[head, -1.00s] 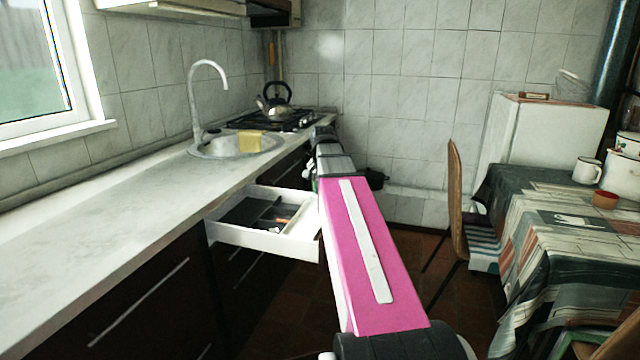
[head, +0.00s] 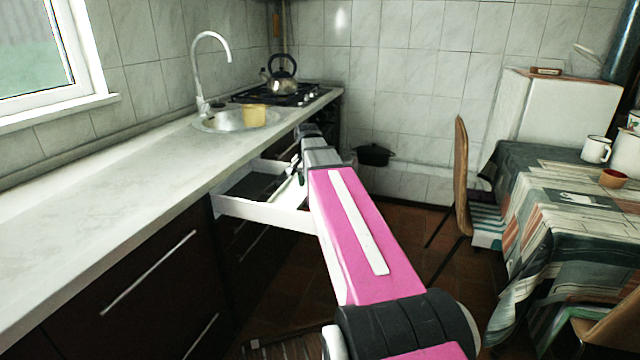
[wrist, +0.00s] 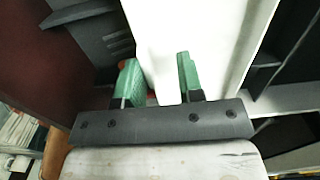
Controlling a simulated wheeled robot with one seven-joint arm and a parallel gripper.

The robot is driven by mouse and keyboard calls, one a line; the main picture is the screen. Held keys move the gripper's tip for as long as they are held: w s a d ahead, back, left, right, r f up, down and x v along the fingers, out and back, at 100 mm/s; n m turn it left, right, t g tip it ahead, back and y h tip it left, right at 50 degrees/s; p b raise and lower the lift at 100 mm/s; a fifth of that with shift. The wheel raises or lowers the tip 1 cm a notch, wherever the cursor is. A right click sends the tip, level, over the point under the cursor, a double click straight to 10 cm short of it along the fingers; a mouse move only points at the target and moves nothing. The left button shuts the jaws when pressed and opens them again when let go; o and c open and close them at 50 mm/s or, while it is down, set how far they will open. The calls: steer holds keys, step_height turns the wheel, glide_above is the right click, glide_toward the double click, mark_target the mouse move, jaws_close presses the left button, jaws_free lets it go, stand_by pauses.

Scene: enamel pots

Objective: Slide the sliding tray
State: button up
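The white drawer (head: 262,212) under the counter stands open, with a dark grey insert (head: 255,187) inside, likely the sliding tray. My gripper (head: 298,172) is at the drawer's right side, largely hidden behind my pink arm in the head view. In the wrist view its two green fingers (wrist: 162,82) are apart, with a white panel (wrist: 165,40) showing between and beyond them. I cannot tell whether the fingers touch this panel. Dark grey parts (wrist: 85,15) lie left of the fingers, and dark compartments lie to the right.
The counter (head: 110,205) runs above the drawer, with a sink (head: 228,122), a yellow sponge (head: 253,115) and a kettle (head: 282,78) on the stove. A chair (head: 461,180) and a cloth-covered table (head: 570,215) stand at right. A black pot (head: 374,154) is at the back.

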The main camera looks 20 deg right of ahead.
steer(key=w+a, duration=0.3)
steer(key=a, duration=0.1)
steer(key=w+a, duration=0.4)
steer(key=a, duration=0.1)
steer(key=w+a, duration=0.3)
steer(key=a, duration=0.2)
steer(key=shift+w+a, duration=0.1)
steer(key=shift+w, duration=0.15)
step_height(320, 180, up, 11)
steer(key=shift+a, duration=0.2)
steer(key=shift+f, duration=0.1)
steer(key=f, duration=1.1)
steer(key=shift+s+d, duration=0.2)
steer(key=shift+d, duration=0.05)
steer(key=shift+r, duration=0.1)
jaws_close()
